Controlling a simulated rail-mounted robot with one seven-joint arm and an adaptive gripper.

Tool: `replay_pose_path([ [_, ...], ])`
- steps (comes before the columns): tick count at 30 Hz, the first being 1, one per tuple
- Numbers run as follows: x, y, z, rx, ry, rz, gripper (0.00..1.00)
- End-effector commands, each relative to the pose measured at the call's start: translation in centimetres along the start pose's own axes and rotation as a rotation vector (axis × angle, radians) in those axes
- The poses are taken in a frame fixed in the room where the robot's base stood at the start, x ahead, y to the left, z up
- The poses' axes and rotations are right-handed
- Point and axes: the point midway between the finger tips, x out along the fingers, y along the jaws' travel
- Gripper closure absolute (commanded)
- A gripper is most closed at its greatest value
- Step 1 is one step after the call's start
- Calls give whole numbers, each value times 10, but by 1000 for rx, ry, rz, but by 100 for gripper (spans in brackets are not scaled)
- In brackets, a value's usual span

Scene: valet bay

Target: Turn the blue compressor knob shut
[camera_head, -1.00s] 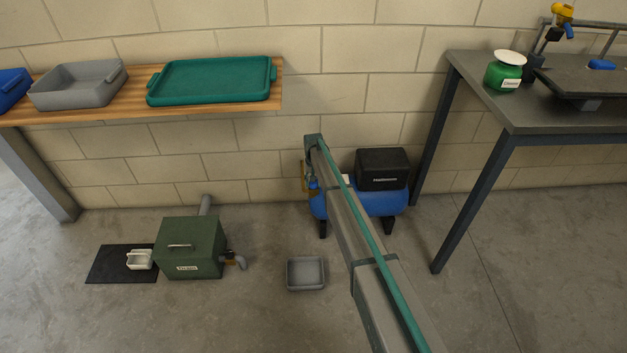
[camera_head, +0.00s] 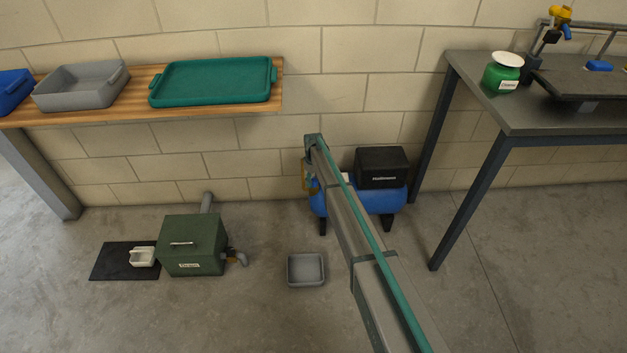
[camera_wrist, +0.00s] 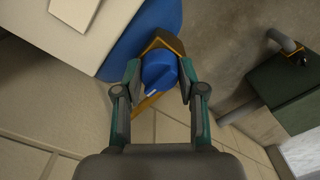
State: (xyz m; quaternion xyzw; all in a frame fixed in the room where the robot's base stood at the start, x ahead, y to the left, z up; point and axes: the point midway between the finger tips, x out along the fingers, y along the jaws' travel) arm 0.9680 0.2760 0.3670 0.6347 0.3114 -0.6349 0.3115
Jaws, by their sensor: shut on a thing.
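The blue knob (camera_wrist: 159,73) of the compressor shows in the wrist view, with a pale mark on its face and a yellow-brown fitting (camera_wrist: 163,40) behind it. My gripper (camera_wrist: 159,80) has one finger on each side of the knob and is shut on it. The pale mark points down and to the left in that view. The blue compressor (camera_head: 383,200) with its black box (camera_head: 382,167) stands on the floor by the wall in the head view. My arm hides part of its left end, and the knob cannot be made out there.
A green box (camera_head: 191,246) with a pipe and a small grey tray (camera_head: 306,269) stand on the floor left of my arm. A metal table (camera_head: 540,115) stands at the right. A wooden shelf (camera_head: 130,113) with trays is at the upper left.

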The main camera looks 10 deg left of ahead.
Motion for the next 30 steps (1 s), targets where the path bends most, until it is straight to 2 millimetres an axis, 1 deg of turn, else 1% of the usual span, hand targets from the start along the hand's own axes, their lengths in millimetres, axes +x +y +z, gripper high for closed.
replay_pose_path([
  [6, 0, 0, 0, -48, 0, 0, 95],
  [19, 0, 0, 0, -57, 0, 0, 95],
  [20, 0, 0, 0, -57, 0, 0, 57],
  [21, 0, 0, 0, -57, 0, 0, 50],
  [24, 0, 0, 0, -56, 0, 0, 35],
  [30, 0, 0, 0, -55, 0, 0, 35],
])
